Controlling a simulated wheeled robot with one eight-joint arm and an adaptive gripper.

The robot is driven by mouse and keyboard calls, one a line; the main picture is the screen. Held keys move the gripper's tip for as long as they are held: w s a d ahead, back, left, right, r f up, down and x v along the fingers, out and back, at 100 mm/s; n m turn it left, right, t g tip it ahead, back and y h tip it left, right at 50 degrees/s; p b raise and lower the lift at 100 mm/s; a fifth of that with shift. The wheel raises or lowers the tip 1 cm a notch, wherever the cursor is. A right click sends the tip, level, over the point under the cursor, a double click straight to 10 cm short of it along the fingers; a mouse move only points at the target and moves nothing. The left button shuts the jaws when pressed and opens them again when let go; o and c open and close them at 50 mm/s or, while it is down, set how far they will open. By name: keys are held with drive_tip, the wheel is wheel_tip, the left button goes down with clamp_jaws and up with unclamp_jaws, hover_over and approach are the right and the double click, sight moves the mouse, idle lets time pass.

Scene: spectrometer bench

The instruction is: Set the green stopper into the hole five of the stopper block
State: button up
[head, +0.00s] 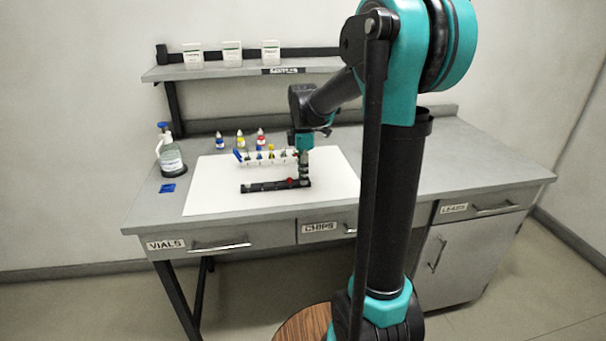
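A long dark block (262,187), likely the stopper block, lies on the white mat near its front. A small red piece (291,182) sits on its right part. Its separate holes are too small to make out. My gripper (304,180) points down over the right end of the block, close to it. The fingers are tiny and dark here, so I cannot tell whether they are open or hold anything. I cannot make out the green stopper for certain.
A white rack (252,163) with several coloured-top vials stands behind the block, close to my gripper. Three small bottles (239,141) stand behind it. A wash bottle (170,158) and a blue piece (167,188) are at left. The white mat (215,199) has free room.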

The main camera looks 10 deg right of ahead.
drive_tip(key=shift+o, duration=0.5)
wheel_tip(320, 180, up, 12)
idle(0.4)
drive_tip(key=shift+s, duration=0.1)
